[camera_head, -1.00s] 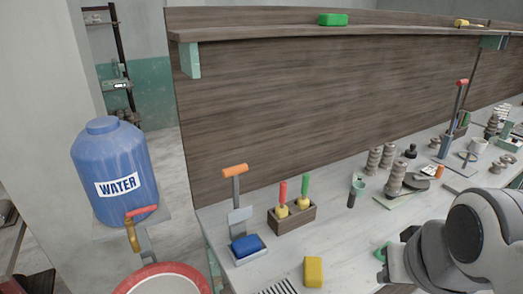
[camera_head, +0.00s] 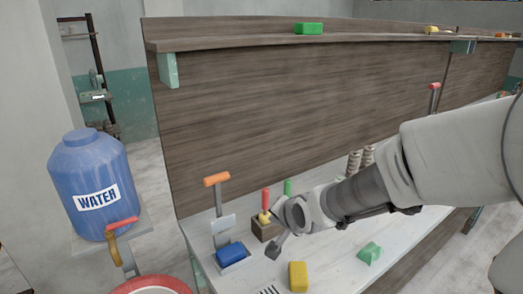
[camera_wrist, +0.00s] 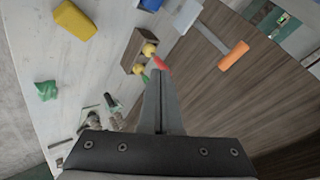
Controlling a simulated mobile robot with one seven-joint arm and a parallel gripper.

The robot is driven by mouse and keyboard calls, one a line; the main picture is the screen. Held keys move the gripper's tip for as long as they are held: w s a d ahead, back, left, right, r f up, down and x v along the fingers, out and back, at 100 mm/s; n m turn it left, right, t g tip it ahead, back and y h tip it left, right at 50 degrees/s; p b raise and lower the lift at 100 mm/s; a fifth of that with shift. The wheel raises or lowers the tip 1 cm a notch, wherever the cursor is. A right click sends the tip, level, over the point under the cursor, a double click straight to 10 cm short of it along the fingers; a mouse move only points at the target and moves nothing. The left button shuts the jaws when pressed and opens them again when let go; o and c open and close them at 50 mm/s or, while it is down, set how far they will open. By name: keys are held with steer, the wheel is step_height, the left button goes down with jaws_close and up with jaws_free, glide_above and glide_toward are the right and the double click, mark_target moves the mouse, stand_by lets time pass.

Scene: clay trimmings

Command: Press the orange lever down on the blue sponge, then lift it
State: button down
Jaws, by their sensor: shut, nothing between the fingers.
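The lever's orange handle (camera_head: 216,179) tops an upright grey metal bar with a wide plate, at the left end of the bench. It also shows in the wrist view (camera_wrist: 233,55), to the right of my fingers. The blue sponge (camera_head: 231,253) lies on the base below the plate, with the lever raised above it. Part of the sponge shows at the top of the wrist view (camera_wrist: 151,4). My gripper (camera_head: 275,249) is shut and empty, right of the sponge and lower than the orange handle. It appears apart from both.
A wooden block (camera_wrist: 138,50) with red and green handled tools stands close to my gripper, partly hidden by it in the head view. A yellow sponge (camera_head: 298,277) and a green piece (camera_head: 369,253) lie on the bench. A wooden back panel (camera_head: 300,110) rises behind.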

steer(key=w+a+r+m+t+y, duration=0.2)
steer(key=w+a+r+m+y, duration=0.2)
steer(key=a, duration=0.3)
steer(key=b, duration=0.2)
glide_toward(217, 175)
steer(key=w+f, duration=0.1)
steer(key=a+f, duration=0.1)
steer(key=w+a+f, duration=0.1)
steer(key=shift+w+f, duration=0.3)
steer(key=shift+f, duration=0.1)
steer(key=shift+w+a+f, duration=0.15)
steer(key=shift+w+a, duration=0.2)
steer(key=shift+w, duration=0.3)
steer(key=shift+w+a, duration=0.1)
steer(key=shift+w+a+b, duration=0.75)
steer(key=shift+w+a, duration=0.15)
steer(key=shift+w, duration=0.2)
steer(key=shift+w+a+r, duration=0.25)
steer(key=shift+w+a, duration=0.1)
steer(key=shift+w, duration=0.15)
steer(key=shift+r, duration=0.15)
